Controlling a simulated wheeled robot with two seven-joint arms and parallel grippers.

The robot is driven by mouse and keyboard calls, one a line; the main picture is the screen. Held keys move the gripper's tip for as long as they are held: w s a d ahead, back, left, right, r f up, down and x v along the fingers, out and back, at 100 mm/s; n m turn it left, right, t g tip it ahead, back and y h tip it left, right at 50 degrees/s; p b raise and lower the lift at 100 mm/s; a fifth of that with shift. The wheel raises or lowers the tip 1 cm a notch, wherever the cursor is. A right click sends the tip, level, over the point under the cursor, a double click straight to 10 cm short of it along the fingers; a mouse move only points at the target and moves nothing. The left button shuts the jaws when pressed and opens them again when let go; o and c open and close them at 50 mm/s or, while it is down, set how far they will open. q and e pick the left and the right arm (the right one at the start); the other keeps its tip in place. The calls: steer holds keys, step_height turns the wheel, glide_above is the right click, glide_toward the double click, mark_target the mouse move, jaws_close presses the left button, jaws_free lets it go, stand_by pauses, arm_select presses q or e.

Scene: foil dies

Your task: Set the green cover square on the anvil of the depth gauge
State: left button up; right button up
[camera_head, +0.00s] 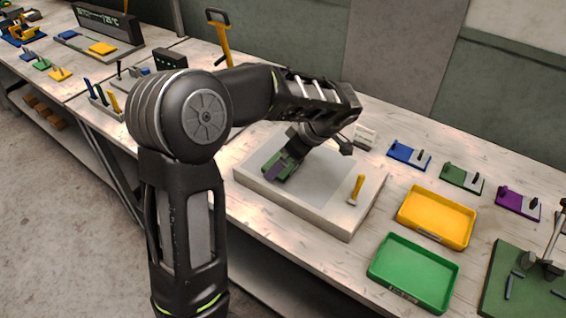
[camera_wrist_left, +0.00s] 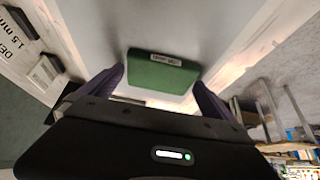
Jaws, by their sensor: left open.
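The green cover (camera_wrist_left: 165,72) is a flat green piece with a small white label, lying between my left gripper's fingers (camera_wrist_left: 158,92) in the left wrist view. In the head view, a green part (camera_head: 271,160) shows at the fingers of my left gripper (camera_head: 280,167), over the pale slab (camera_head: 320,212). The gripper is open, its purple-tinted fingers either side of the cover. I cannot tell whether they touch it. The gripper and arm hide the spot beneath, so the anvil and how square the cover sits on it cannot be made out. My right gripper is not in view.
A yellow-handled piece (camera_head: 357,187) stands on the slab's right part. A small white sign (camera_head: 365,136) is behind. Yellow (camera_head: 436,239) and green (camera_head: 413,294) trays lie to the right, with blue (camera_head: 399,151), green (camera_head: 452,176) and purple (camera_head: 508,201) plates behind them.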

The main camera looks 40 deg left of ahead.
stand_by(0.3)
arm_select(q)
steer(key=c, duration=1.3)
steer(key=shift+o, duration=0.2)
steer(key=shift+r, duration=0.5)
step_height(320, 180, up, 6)
steer(key=shift+r+b, duration=0.15)
steer(key=shift+b, duration=0.25)
step_height(320, 180, up, 3)
steer(key=shift+f+p, duration=0.1)
steer(key=shift+p, duration=0.95)
